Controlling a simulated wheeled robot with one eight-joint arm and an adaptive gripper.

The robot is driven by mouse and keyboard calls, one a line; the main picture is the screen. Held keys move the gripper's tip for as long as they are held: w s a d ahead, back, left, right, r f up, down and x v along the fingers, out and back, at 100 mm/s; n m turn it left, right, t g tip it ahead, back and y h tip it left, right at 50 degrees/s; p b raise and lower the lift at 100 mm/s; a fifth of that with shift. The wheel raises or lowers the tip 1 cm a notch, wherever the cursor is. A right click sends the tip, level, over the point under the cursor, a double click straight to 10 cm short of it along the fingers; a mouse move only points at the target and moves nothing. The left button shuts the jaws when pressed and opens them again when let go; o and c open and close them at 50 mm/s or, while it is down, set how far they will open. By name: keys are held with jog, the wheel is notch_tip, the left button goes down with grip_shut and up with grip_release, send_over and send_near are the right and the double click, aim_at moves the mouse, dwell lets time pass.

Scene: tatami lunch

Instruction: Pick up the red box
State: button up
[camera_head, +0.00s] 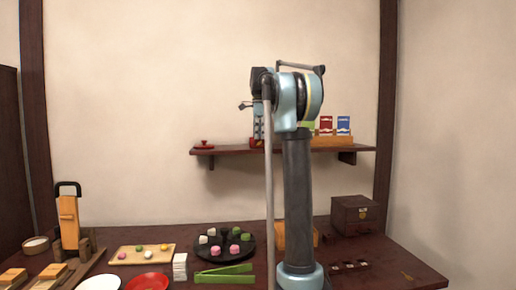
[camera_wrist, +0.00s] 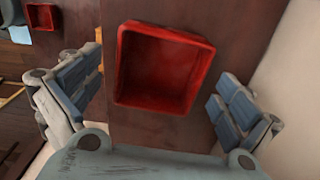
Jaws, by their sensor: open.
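The red box (camera_wrist: 165,68) is a square, open-topped box with raised walls and appears empty in the wrist view. It sits on a dark wooden surface between the two spread fingers of my gripper (camera_wrist: 152,98). The fingers are open, with a gap on each side of the box. In the head view my gripper (camera_head: 258,122) points down over the wall shelf, and a small red patch shows under it, mostly hidden by the gripper and my arm.
The wall shelf (camera_head: 225,151) also bears a red lidded dish (camera_head: 204,145) at left and red (camera_head: 326,125) and blue packets (camera_head: 343,125) at right. The table below holds a black tray (camera_head: 209,252), green tongs (camera_head: 224,273) and a dark chest (camera_head: 354,215).

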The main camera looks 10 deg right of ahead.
jog(key=shift+f, duration=0.75)
jog(key=c, duration=1.2)
jog(key=shift+o, duration=0.2)
jog(key=shift+r, duration=0.1)
